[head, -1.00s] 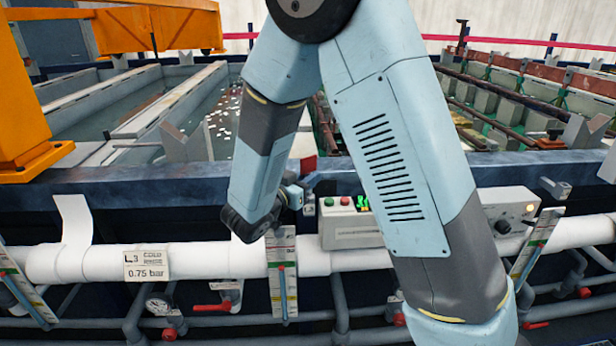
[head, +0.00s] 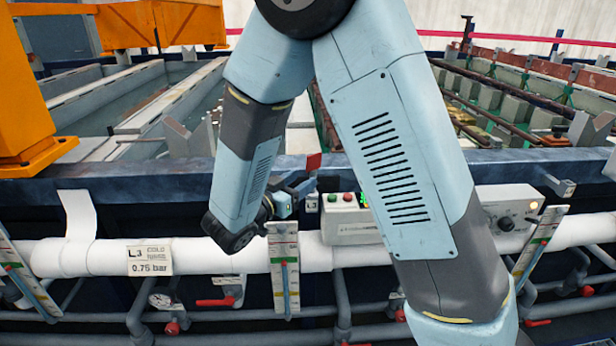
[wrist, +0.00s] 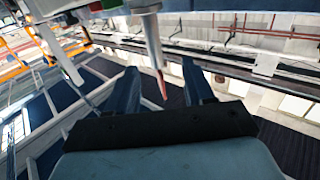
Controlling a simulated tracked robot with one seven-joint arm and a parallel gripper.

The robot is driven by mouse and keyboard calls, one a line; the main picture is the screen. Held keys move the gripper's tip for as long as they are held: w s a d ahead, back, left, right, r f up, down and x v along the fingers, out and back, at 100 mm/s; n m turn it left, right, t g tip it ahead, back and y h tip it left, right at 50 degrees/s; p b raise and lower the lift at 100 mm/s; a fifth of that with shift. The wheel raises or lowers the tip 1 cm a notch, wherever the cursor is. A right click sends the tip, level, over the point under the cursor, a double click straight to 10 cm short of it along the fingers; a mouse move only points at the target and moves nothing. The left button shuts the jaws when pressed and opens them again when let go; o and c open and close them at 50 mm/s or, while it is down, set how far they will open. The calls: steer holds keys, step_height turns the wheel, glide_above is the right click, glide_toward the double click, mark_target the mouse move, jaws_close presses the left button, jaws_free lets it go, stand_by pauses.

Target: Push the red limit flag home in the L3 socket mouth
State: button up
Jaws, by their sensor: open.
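The red limit flag (head: 314,161) stands upright at the tank's front edge, above a small pale tag (head: 312,203) that seems to read L3. The socket mouth itself cannot be made out. My gripper (head: 303,185) is just left of and below the flag's red plate, partly behind my forearm. In the wrist view my gripper (wrist: 159,68) is open, with its two dark blue fingers spread. A narrow red piece (wrist: 161,85) on a pale stem shows between them, likely the flag seen edge-on. I cannot tell whether either finger touches it.
A control box (head: 350,220) with red and green buttons stands just right of the tag. A white pipe (head: 100,258) with an L3 plate (head: 150,260) runs below. A gauge strip (head: 285,275) hangs under my wrist. Tanks lie behind the dark rim (head: 130,185).

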steer(key=v, duration=0.8)
steer(key=shift+s+a, duration=0.2)
steer(key=s+d+r+n+g+y, duration=0.1)
steer(key=s+d+r+g, duration=0.2)
steer(key=d+g, duration=0.5)
steer(key=s+d+r+g, duration=0.2)
steer(key=d+r+g, duration=0.1)
steer(key=d, duration=0.9)
steer(key=s+d+r+n+t+y, duration=0.3)
steer(key=s+d+r+n+y, duration=0.2)
steer(key=s+y, duration=0.5)
steer(key=shift+d+r+n+y, duration=0.35)
steer(key=shift+r+n+y, duration=0.25)
steer(key=shift+r+n, duration=0.85)
steer(key=shift+s+r, duration=0.1)
